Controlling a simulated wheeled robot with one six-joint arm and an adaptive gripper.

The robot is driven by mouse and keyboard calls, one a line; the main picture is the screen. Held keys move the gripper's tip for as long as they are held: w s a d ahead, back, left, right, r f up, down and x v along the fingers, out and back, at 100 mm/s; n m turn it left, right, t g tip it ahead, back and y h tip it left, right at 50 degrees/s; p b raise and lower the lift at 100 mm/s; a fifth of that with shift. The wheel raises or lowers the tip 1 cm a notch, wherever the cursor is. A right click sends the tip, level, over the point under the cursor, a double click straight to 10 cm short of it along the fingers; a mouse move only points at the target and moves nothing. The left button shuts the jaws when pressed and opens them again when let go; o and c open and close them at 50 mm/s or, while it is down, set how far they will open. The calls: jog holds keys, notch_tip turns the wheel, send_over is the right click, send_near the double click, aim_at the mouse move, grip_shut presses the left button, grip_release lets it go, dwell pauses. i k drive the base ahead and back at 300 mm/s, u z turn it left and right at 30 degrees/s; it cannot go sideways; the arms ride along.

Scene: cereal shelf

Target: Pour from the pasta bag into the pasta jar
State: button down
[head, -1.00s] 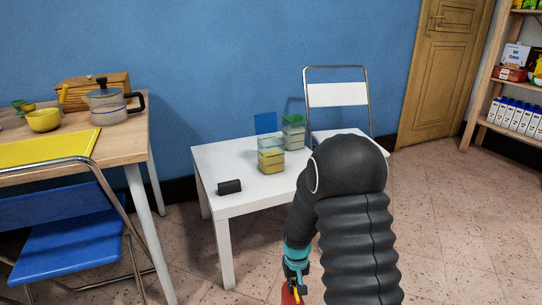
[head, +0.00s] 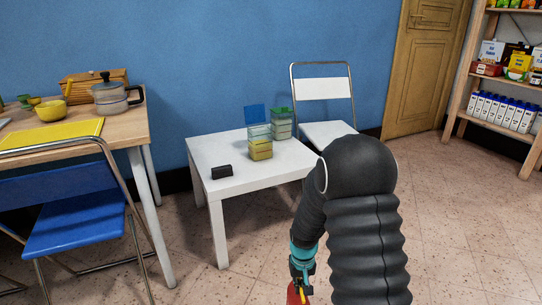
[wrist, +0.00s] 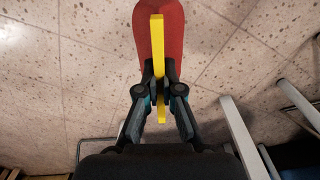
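My gripper (wrist: 159,92) is shut on a red bag (wrist: 150,28) with a yellow strip, which I take for the pasta bag. It hangs above the floor, and its red edge shows at the bottom of the head view (head: 293,292). In the head view, a clear jar (head: 260,142) with yellowish contents stands upright on the white table (head: 225,182), with a raised blue lid (head: 255,114) behind it. A second clear jar (head: 281,123) with a green lid stands just behind it. I cannot tell which is the pasta jar. The gripper is well apart from both.
A small black block (head: 222,172) lies on the white table. A white folding chair (head: 322,90) stands behind it. A blue chair (head: 75,215) and wooden table (head: 140,122) with a pot (head: 110,96) are at left. Shelves (head: 465,92) stand at right. Floor between is clear.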

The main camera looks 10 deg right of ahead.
aim_at(260, 137)
jog(key=z, duration=0.35)
jog(key=i, duration=0.95)
jog(key=z, duration=0.1)
